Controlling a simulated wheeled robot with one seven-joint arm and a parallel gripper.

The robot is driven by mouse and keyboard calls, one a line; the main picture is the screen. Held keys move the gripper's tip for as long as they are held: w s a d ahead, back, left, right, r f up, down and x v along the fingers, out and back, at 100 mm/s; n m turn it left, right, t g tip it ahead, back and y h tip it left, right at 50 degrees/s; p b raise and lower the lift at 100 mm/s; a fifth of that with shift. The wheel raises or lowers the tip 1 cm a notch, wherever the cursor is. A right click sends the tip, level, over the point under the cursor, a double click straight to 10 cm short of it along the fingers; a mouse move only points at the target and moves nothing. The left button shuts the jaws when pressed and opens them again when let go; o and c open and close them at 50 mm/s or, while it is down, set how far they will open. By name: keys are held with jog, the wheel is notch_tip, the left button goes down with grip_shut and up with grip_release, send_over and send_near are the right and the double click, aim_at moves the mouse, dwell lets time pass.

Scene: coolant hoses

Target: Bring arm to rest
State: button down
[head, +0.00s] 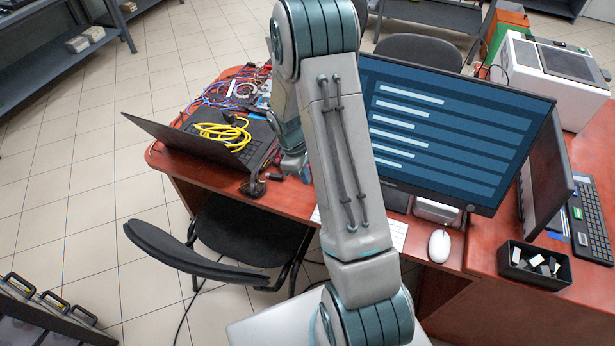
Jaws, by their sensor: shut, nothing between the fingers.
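My arm rises through the middle of the head view and bends at the top. Its far end comes down behind the upper link, over the red-brown desk. My gripper (258,186) shows small and dark at the desk's front edge, just right of the open laptop (190,142). It is shut and holds nothing. Part of my wrist is hidden behind my own arm link.
Yellow cable (222,134) lies on the laptop, with tangled wires (232,92) behind. A black chair (245,232) stands before the desk (285,202). A large monitor (440,128), mouse (439,246) and black box (535,265) are at right.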

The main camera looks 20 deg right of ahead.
jog(key=s+a+r+m+t, duration=0.1)
jog(key=s+a+r+m, duration=0.15)
jog(key=r, duration=0.75)
jog(key=s+a+r+m+t, duration=0.2)
jog(key=s+r, duration=0.2)
jog(key=r, duration=0.5)
jog(key=s+a+r+m+t+y, duration=0.1)
jog(key=s+a+r+m, duration=0.1)
jog(key=s+r, duration=0.2)
jog(key=s+a+r+m+t+y, duration=0.1)
jog(key=s+r+m, duration=0.1)
jog(key=s+r, duration=0.3)
jog(key=shift+s+a+m+t, duration=0.35)
jog(key=shift+s+a+t, duration=0.05)
jog(key=shift+s, duration=1.55)
